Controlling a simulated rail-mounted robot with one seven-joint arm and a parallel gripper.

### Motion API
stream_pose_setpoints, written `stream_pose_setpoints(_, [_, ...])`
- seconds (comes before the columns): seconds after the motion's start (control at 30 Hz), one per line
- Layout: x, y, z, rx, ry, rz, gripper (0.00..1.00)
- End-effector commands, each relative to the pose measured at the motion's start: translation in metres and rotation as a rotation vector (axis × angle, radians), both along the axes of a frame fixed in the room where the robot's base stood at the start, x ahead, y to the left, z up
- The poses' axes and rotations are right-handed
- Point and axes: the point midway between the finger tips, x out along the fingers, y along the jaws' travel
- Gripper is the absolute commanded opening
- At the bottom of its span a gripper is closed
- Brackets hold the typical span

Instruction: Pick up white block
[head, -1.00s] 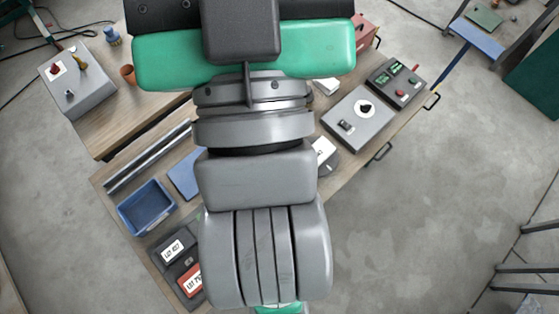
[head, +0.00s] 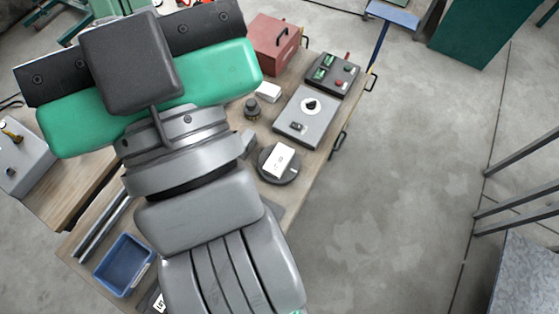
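A small plain white block (head: 268,92) lies on the wooden workbench (head: 309,65), in front of the red box. A second white block-like piece (head: 279,159) with dark print on top sits on a round dark grey disc (head: 264,173). I cannot tell from the view which of the two is the white block meant. My arm covers the left middle of the head view, and my gripper is hidden behind it. Both white pieces lie to the right of the arm and are uncovered.
A red box (head: 272,43), a dark knob-like weight (head: 252,109), a grey dial panel (head: 305,117) and a dark button box (head: 333,75) crowd the bench's right part. A blue bin (head: 124,265) and metal rods (head: 103,226) lie at left. Open floor lies right of the bench.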

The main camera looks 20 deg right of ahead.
Motion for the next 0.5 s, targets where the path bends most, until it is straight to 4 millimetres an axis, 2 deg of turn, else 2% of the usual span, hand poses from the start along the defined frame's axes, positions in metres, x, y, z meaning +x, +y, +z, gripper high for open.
stream_pose_setpoints(0.37, [0.0, -0.0001, 0.0, 0.0, 0.0, 0.0, 0.0])
stream_pose_setpoints(0.5, [0.0, 0.0, 0.0, 0.0, 0.0, 0.0, 0.26])
